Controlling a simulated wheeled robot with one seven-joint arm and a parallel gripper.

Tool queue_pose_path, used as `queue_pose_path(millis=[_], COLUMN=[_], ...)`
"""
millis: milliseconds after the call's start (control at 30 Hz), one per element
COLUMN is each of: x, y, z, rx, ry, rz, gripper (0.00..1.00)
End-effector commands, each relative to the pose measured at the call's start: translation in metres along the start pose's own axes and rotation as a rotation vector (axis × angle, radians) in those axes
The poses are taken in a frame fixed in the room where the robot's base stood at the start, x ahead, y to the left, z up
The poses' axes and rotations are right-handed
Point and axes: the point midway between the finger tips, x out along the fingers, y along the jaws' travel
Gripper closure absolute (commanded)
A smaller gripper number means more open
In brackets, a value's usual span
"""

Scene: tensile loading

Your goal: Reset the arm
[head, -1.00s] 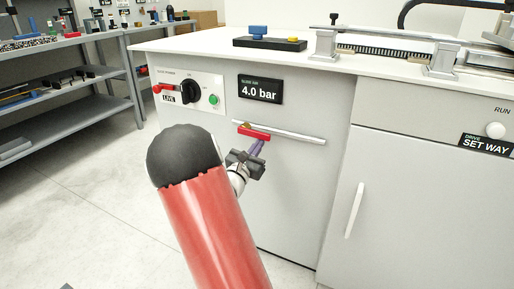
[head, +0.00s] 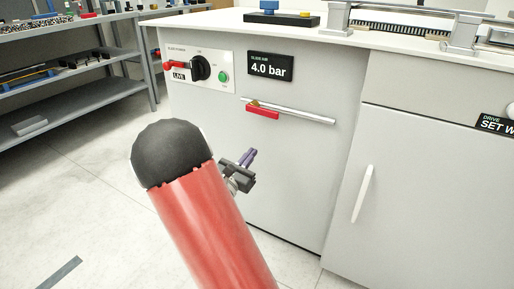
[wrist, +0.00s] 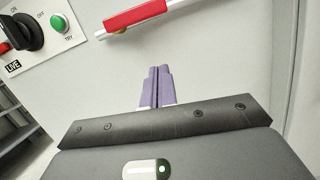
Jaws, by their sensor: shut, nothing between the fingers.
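My gripper (head: 248,157) is in front of the grey cabinet (head: 300,180), partly hidden behind my red arm link with its black cap. In the wrist view its purple fingers (wrist: 156,86) are together with nothing between them. A silver horizontal bar (head: 305,117) with a red lever (head: 263,112) is on the cabinet front, above the gripper. The red lever also shows in the wrist view (wrist: 137,16), ahead of the fingertips and apart from them.
A panel with a black rotary knob (head: 200,68), a red handle and a green button (head: 223,77) is at the cabinet's upper left. A "4.0 bar" display (head: 270,67) is beside it. A vertical door handle (head: 362,193) is at right. Shelves (head: 75,75) stand left; floor there is open.

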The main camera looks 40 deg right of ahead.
Motion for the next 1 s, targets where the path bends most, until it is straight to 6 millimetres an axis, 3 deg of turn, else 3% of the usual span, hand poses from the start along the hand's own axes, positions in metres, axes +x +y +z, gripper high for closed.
queue_pose_path(millis=[367, 467, 567, 700, 800, 1000], x=[-0.007, -0.008, -0.017, -0.05, -0.085, -0.167], y=[-0.006, -0.028, -0.064, -0.113, -0.135, -0.145], z=[0.004, 0.016, 0.03, 0.042, 0.046, 0.062], rx=[0.022, 0.101, 0.247, 0.508, 0.704, 1.106], ry=[0.011, 0.056, 0.146, 0.322, 0.462, 0.767], rz=[-0.029, -0.135, -0.313, -0.594, -0.775, -1.08], gripper=[1.0, 1.0, 1.0, 1.0, 1.0, 1.0])
